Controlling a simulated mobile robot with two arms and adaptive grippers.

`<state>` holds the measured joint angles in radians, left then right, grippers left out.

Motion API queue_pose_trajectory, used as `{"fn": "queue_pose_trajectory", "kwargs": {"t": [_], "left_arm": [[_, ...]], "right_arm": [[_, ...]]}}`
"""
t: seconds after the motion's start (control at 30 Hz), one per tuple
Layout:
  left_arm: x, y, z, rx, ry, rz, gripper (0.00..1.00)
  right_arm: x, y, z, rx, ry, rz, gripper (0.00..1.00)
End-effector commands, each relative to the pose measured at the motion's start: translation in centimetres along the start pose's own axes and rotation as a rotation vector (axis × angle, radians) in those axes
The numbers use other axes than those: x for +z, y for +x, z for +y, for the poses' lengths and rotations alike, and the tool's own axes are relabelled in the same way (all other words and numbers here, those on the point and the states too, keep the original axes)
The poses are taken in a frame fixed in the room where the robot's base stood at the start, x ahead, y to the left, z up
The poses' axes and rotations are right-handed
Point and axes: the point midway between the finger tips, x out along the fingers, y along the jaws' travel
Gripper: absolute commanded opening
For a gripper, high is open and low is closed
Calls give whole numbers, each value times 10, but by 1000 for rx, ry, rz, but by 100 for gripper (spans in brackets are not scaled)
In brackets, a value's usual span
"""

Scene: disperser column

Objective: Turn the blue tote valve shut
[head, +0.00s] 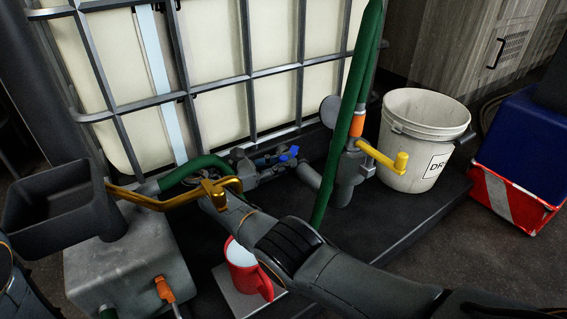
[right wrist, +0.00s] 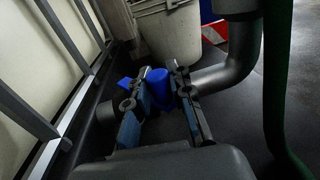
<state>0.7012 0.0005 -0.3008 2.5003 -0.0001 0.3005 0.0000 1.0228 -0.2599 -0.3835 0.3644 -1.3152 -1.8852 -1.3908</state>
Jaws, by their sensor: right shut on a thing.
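The blue tote valve (head: 288,154) sits low at the front of the caged white tote, on dark grey pipework. In the right wrist view its blue handle (right wrist: 159,84) lies between the two fingers of my right gripper (right wrist: 157,76), which is shut on it. In the head view my right gripper (head: 262,165) is small and dark beside the valve, partly hidden among hose and fittings. The exact angle of the handle is hard to tell. My left gripper is not in view.
The caged tote (head: 220,35) stands behind. A yellow-handled valve (head: 382,157) and green hose (head: 340,130) rise to the right, near a white bucket (head: 415,115). A yellow bar (head: 150,202), grey hopper (head: 60,205) and red mug (head: 243,268) are close to my right arm.

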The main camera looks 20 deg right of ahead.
Motion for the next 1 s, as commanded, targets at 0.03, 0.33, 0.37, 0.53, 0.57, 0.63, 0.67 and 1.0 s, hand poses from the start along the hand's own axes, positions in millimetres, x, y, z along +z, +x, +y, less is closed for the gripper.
{"fn": "queue_pose_trajectory", "kwargs": {"t": [0.03, 0.33, 0.37, 0.53, 0.57, 0.63, 0.67, 1.0], "left_arm": [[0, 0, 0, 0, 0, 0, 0], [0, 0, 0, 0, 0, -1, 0], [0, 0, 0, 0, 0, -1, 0], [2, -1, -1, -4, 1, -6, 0], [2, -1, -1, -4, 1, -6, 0], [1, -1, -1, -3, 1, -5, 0], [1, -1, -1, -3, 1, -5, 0], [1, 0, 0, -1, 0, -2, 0]], "right_arm": [[-1, -1, -1, 0, -3, 3, 0], [-1, 0, 0, 0, -1, 1, 44], [0, 0, 0, 0, -1, 1, 44], [1, 0, 0, 0, 1, 0, 44], [2, 0, 0, 0, 1, 0, 44], [6, 0, 0, 0, 3, 0, 44], [8, 0, 0, 0, 3, 0, 44], [62, 0, 0, 2, 6, 2, 44]]}}
